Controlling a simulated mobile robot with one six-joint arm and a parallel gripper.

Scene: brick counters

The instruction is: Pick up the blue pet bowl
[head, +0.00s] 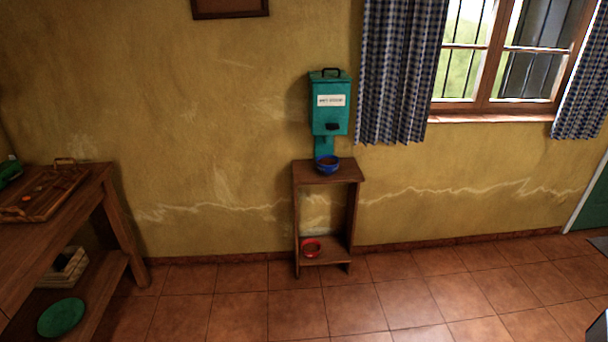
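The blue pet bowl (327,168) stands upright on the top of a small wooden stand (307,176) against the far wall. Something brown shows inside the bowl. A teal dispenser (322,117) with a white label is directly above and behind it, on the wall. A red bowl (311,250) sits on the stand's low shelf, also with something brown inside. My gripper is not in view.
A wooden table (98,190) stands at the left with a wooden tray (27,209) on top. Its lower shelf holds a crate (73,268) and a green plate (61,317). The tiled floor (240,310) before the stand is clear. A curtained window (500,60) is at the right.

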